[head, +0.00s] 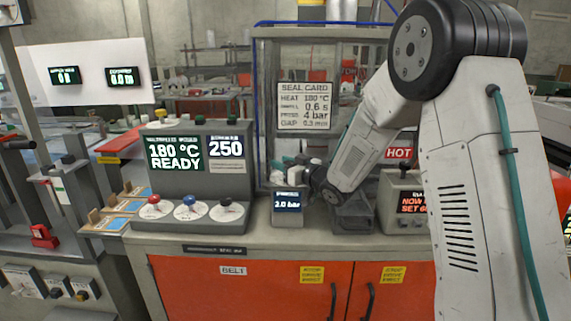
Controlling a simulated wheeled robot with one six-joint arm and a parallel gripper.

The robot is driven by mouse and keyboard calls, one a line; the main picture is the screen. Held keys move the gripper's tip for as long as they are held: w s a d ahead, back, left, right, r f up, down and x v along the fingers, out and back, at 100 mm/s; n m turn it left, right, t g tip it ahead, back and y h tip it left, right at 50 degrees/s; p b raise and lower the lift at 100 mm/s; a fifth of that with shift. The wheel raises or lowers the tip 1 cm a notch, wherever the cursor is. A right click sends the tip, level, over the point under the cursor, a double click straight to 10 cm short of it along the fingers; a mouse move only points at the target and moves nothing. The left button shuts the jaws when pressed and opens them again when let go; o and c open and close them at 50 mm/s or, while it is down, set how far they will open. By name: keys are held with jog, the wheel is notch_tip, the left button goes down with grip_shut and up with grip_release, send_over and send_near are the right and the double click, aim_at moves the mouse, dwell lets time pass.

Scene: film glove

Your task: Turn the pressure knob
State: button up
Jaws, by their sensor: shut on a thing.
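A small grey pressure unit (288,217) stands on the grey cabinet top, left of the picture's middle-right. Its blue display (287,201) shows a small bar value, perhaps 2.0 or 3.0; the digits are too small to be sure. My gripper (284,168) is just above and behind this unit, reached from the right. It is shut on the pressure knob, which the fingers and wrist hide. The seal card (304,106) behind reads heat 180 °C, a 0.6 s time, press 4 bar and gap 0.3 mm.
A grey console (190,186) to the left shows 180 °C READY and 250, with red, blue and black knobs in front. A clear-panelled frame stands behind.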

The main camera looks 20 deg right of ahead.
jog(key=shift+s+a+n+g+y, duration=0.15)
jog(key=shift+n+g+y, duration=0.25)
jog(key=shift+n+y, duration=0.3)
jog(key=o, duration=1)
jog(key=shift+c, duration=0.2)
jog(key=v, duration=0.7)
jog(key=shift+s+d, duration=0.25)
